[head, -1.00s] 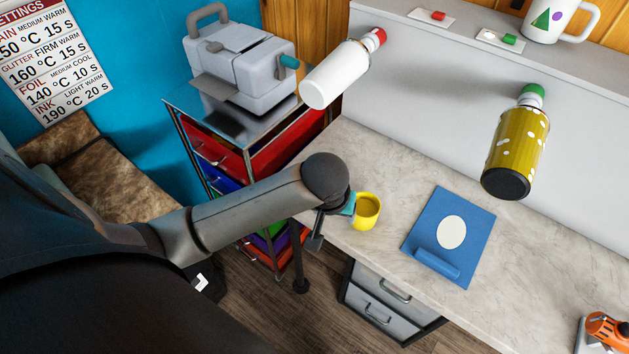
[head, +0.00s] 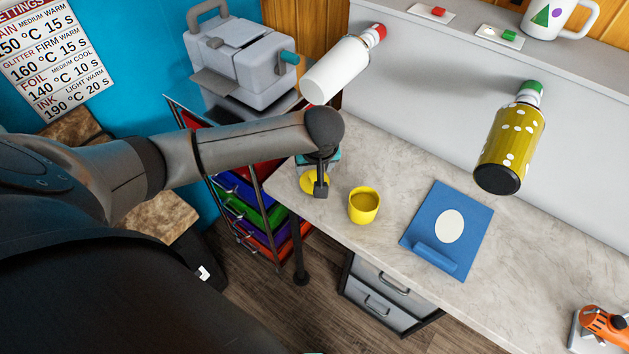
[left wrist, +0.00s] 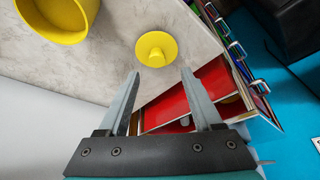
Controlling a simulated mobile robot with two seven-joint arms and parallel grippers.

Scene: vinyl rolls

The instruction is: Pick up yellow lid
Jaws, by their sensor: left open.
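The yellow lid (head: 308,184) lies on the countertop near its left end, partly hidden by my left gripper (head: 321,186) in the head view. In the left wrist view the lid (left wrist: 156,49) is a round yellow disc with a raised knob, whole and unobstructed. My left gripper (left wrist: 161,73) is open and empty, and the lid appears just beyond its fingertips, not between them. A yellow cup (head: 364,205) stands to the right of the lid and also shows at the upper left of the wrist view (left wrist: 58,18). My right gripper is not in view.
A blue board (head: 470,215) with a white oval lies right of the cup. A white bottle (head: 335,72) and a yellow spotted bottle (head: 510,145) are farther back. A drawer cart (head: 245,195) carrying a grey machine (head: 240,60) is beside the counter's left end.

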